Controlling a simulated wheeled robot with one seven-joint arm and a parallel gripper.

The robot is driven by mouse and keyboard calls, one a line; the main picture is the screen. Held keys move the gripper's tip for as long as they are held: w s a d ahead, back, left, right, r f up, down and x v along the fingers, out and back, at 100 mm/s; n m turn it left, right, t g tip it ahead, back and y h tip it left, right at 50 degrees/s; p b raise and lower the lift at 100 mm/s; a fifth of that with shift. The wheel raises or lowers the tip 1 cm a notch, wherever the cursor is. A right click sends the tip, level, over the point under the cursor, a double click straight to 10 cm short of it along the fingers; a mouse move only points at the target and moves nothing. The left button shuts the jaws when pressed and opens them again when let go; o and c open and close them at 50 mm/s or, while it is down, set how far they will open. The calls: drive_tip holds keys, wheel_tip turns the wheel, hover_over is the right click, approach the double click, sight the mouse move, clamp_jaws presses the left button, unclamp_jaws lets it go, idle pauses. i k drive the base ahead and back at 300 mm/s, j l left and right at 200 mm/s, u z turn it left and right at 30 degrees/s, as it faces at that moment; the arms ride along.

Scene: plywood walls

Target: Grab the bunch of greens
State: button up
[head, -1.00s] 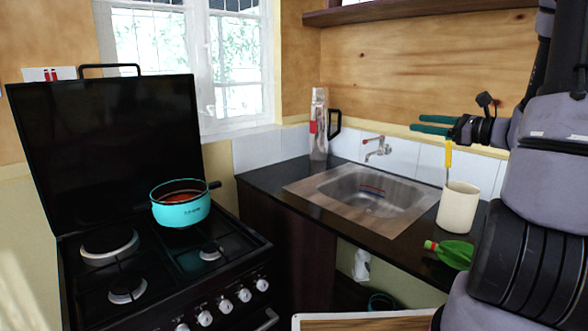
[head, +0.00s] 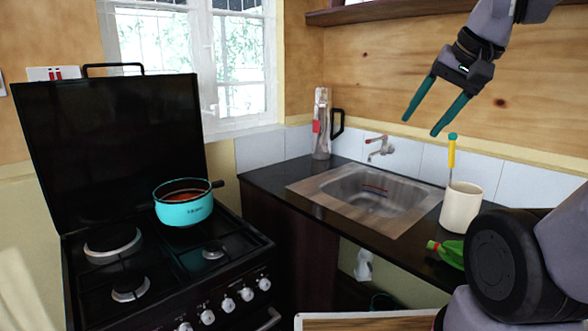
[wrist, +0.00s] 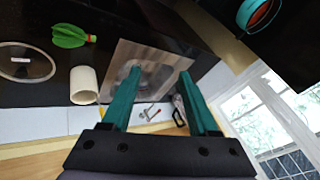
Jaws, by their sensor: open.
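The bunch of greens (head: 452,254) looks like a bright green bundle with a red end. It lies on the dark counter in front of the cream cup, partly hidden by my arm in the head view. In the wrist view the greens (wrist: 68,36) show whole at the upper left, ridged, with the red and yellow end to the right. My gripper (head: 422,124) is open and empty, its teal fingers pointing down in the air near the back wall, above and behind the sink. In the wrist view the gripper (wrist: 160,73) has the greens well off to its left.
A cream cup (head: 460,208) holding a yellow-handled tool stands beside the sink (head: 365,196). A glass lid (wrist: 27,62) lies left of the cup in the wrist view. A faucet (head: 380,148) and a bottle (head: 320,125) stand behind. A teal pot (head: 183,208) sits on the stove (head: 150,262).

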sight(451, 251)
drive_tip(key=z, duration=0.85)
drive_tip(key=j+z, duration=0.1)
drive_tip(key=z, duration=0.25)
drive_tip(key=j+z, duration=0.1)
drive_tip(key=z, duration=0.55)
drive_tip(key=k+j+z, duration=0.1)
drive_tip(key=j+z, duration=0.3)
drive_tip(key=k+j+z, duration=0.2)
drive_tip(key=z, duration=0.2)
drive_tip(key=k+j, duration=0.1)
drive_tip(key=j, duration=0.2)
